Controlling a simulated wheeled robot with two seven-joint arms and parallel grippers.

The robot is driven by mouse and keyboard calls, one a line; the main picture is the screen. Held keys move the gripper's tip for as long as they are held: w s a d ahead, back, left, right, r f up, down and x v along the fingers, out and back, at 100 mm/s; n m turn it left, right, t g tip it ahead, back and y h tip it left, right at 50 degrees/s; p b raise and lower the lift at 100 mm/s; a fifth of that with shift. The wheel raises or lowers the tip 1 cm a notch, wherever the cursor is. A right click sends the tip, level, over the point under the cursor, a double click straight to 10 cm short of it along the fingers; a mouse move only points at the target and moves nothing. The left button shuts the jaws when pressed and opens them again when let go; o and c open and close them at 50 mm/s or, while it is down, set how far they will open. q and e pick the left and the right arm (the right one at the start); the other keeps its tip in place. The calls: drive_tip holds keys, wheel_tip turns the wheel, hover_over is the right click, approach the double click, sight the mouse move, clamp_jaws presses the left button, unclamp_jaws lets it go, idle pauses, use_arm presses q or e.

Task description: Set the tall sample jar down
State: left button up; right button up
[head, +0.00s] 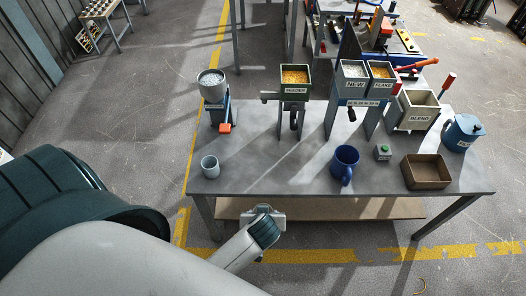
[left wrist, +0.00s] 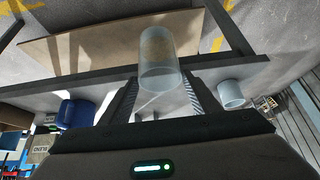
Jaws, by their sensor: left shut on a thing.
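The tall sample jar (left wrist: 160,62) is a clear, bluish, see-through cylinder in the left wrist view. My left gripper (left wrist: 162,100) is shut on it, with one finger on each side. In the head view my left gripper (head: 264,215) is at the table's front edge, between the grey cup and the blue mug; I cannot make out the jar there. The work table (head: 270,168) has bare top behind the gripper. My right gripper is not in view.
A small grey cup (head: 210,167) stands at the front left of the table and a blue mug (head: 344,165) at the front middle. A green-button box (head: 383,152) and an open brown tray (head: 427,172) are further right. The feeder (head: 295,90) and hoppers (head: 352,85) stand behind.

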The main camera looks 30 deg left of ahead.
use_arm(q)
drive_tip(key=shift+w, duration=0.1)
drive_tip(key=w+d+r+m+h+b, duration=0.1)
drive_tip(key=w+d+r+b, duration=0.25)
drive_tip(key=w+r, duration=0.35)
drive_tip(key=w+d+r+m+b, duration=0.1)
drive_tip(key=w+d+r+b, duration=0.1)
drive_tip(key=w+r+b, duration=0.5)
drive_tip(key=a+r+m+t+h+b, duration=0.1)
drive_tip(key=a+r+m+h+b, duration=0.1)
drive_tip(key=r, duration=0.7)
drive_tip(key=a+m+b, duration=0.1)
drive_tip(key=m+b, duration=0.1)
drive_tip(key=b, duration=0.1)
drive_tip(key=shift+r, duration=0.35)
